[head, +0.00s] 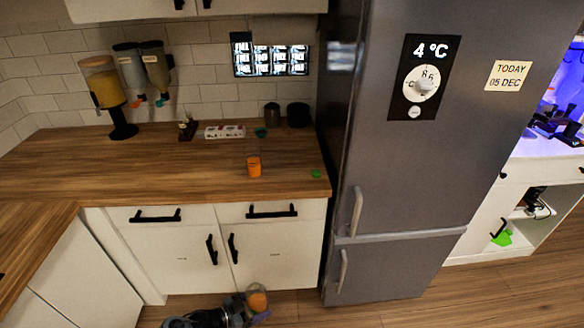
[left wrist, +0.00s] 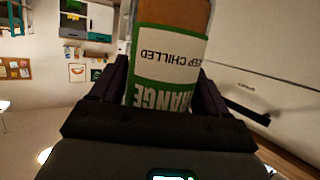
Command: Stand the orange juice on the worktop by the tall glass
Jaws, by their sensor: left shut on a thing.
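My left gripper (head: 243,308) is low in front of the base cabinets, below worktop height. It is shut on the orange juice (head: 257,297), which shows as a small orange shape at its fingers. In the left wrist view the orange juice (left wrist: 170,68) is a clear container with orange contents and a green and white label reading "KEEP CHILLED", upside down in the picture. The gripper's dark fingers (left wrist: 160,98) are on both sides of it. A glass with orange contents (head: 254,167) stands on the wooden worktop (head: 190,175) near its front edge. My right gripper is not in view.
A grey fridge (head: 395,180) bounds the worktop on the right. A small green item (head: 316,173) lies near the front right. Dispensers (head: 105,85), small boxes (head: 225,131) and dark canisters (head: 298,115) are along the back. The worktop left of the glass is clear.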

